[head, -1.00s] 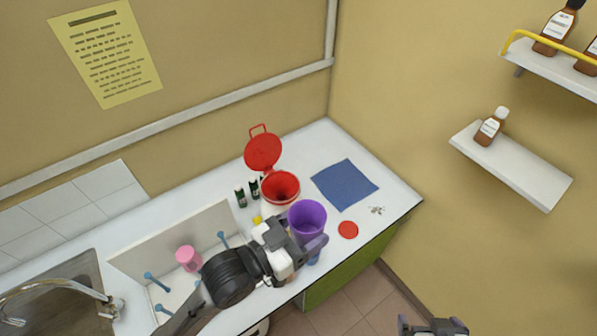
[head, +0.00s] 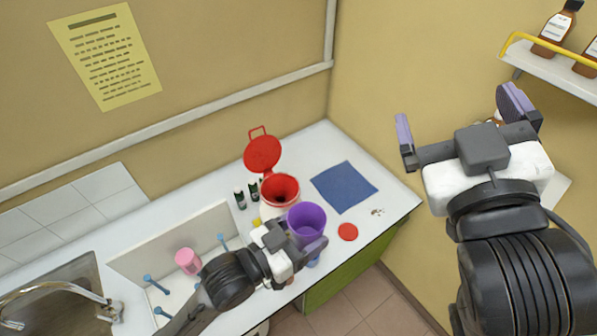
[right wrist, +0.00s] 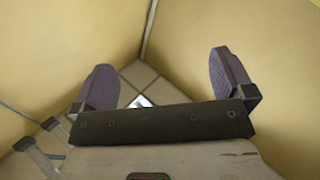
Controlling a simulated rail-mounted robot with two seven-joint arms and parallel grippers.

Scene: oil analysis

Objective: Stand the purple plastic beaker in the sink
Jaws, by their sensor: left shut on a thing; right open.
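The purple plastic beaker (head: 306,222) is upright near the front edge of the counter, in front of the red-lidded container. My left gripper (head: 304,243) is shut on the beaker; its near side is partly hidden by the fingers. The sink (head: 62,282) is at the far left, with a curved metal tap (head: 60,289) over it. My right gripper (head: 462,124) is open and empty, raised at the right before the wall; its spread fingers also show in the right wrist view (right wrist: 165,85).
A drying rack (head: 165,252) with blue pegs and a pink beaker (head: 187,261) stands between sink and purple beaker. Behind are an open red-lidded bin (head: 280,189) and small dark bottles (head: 246,195). A blue cloth (head: 344,186) and red disc (head: 348,232) lie right. Wall shelves hold brown bottles (head: 556,27).

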